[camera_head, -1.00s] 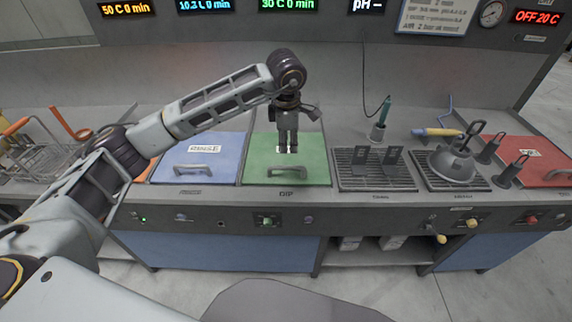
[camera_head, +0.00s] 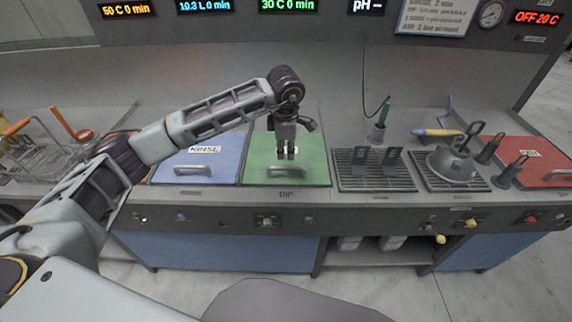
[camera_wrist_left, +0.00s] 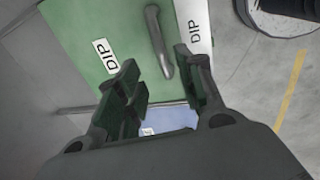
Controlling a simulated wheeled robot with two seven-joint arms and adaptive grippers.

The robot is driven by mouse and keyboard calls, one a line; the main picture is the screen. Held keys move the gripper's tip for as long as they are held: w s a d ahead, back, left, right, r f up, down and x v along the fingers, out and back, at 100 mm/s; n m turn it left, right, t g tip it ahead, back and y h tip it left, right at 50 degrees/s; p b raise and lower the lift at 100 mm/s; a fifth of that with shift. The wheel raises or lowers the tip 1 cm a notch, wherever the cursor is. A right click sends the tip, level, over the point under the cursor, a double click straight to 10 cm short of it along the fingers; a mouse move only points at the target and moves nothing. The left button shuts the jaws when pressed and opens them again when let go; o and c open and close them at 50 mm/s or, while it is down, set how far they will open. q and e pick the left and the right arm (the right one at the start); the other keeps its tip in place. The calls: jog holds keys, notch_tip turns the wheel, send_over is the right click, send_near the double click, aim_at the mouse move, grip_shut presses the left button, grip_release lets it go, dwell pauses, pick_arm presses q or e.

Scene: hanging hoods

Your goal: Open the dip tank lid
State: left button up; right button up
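The green dip tank lid (camera_head: 312,162) lies flat and closed in the counter, with a grey bar handle (camera_head: 291,171) near its front edge. The front rim below it is marked DIP. My left gripper (camera_head: 286,156) points down over the lid, just behind the handle in the head view. In the left wrist view its fingers (camera_wrist_left: 160,88) are apart with nothing between them. My right gripper is not in view.
A blue lid (camera_head: 215,160) with its own handle is left of the dip lid. A grated drain (camera_head: 375,183) with dark upright holders is to the right. A domed tool (camera_head: 452,163) and a red lid (camera_head: 530,155) are further right. Wire baskets (camera_head: 50,150) stand far left.

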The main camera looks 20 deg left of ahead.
aim_at(286, 167)
pick_arm(q)
jog(key=f, duration=0.2)
jog(key=w+f, duration=0.1)
jog(key=f, duration=0.2)
jog(key=f+p, duration=0.1)
jog(key=f, duration=0.1)
jog(key=shift+w+a+f, duration=0.2)
jog(key=shift+f, duration=0.15)
jog(key=shift+w+f, duration=0.15)
jog(key=shift+f, duration=0.8)
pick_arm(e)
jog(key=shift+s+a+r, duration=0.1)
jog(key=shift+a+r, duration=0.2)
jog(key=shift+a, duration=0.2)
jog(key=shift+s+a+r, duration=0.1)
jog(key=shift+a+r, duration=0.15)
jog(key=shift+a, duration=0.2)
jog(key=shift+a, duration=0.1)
pick_arm(q)
grip_shut()
jog(key=shift+w+a, duration=0.1)
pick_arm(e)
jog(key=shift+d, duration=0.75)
